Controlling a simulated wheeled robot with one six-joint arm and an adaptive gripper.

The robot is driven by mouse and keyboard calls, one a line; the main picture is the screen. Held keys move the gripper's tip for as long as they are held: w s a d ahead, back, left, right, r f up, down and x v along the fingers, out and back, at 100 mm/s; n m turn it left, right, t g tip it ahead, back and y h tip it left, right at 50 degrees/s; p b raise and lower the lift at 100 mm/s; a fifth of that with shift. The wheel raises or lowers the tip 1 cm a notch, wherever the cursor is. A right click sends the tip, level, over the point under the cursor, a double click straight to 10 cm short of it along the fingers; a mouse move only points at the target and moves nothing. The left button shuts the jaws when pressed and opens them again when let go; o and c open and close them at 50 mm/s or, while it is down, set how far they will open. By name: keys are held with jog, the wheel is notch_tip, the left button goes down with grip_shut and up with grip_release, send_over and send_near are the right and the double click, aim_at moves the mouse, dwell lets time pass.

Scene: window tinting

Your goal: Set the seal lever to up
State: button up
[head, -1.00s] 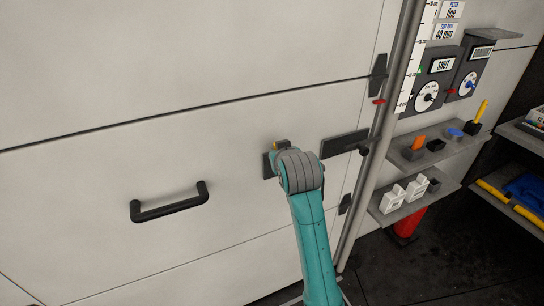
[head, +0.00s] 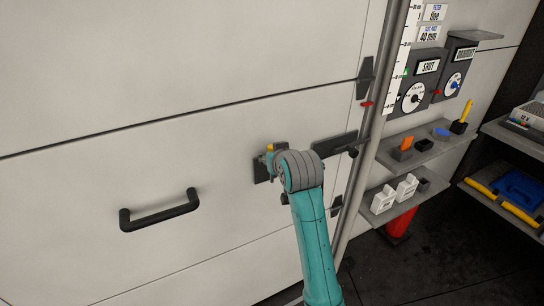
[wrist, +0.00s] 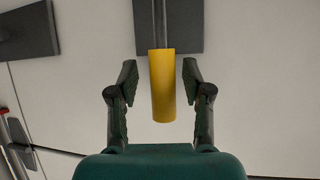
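The lever has a yellow grip (wrist: 162,86) on a grey rod, standing out from a dark plate (wrist: 188,28) on the pale door panel. In the head view a bit of the yellow grip (head: 270,147) and the dark plate (head: 261,168) show left of my wrist. My gripper (wrist: 159,80) is open in the wrist view, one finger on each side of the grip, with gaps on both sides. In the head view my own arm hides the gripper and part of the lever.
A black pull handle (head: 160,210) is on the panel to the left. A dark bar (head: 335,143) and a vertical post (head: 374,130) stand to the right. Farther right are dial boxes (head: 416,82) and small shelves (head: 427,148) with items.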

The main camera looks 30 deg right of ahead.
jog(key=v, duration=1.2)
dwell(0.5)
jog(key=s+a+f+n+t+y, duration=0.1)
jog(key=s+a+f, duration=0.2)
jog(key=s+f, duration=0.65)
jog(key=s+a+f, duration=0.3)
jog(key=s+f, duration=0.3)
jog(key=f, duration=0.7)
jog(key=s+a+n+t+y, duration=0.1)
jog(key=s+a, duration=0.1)
jog(key=s, duration=2.6)
jog(key=shift+a+t, duration=0.3)
jog(key=shift+a, duration=0.1)
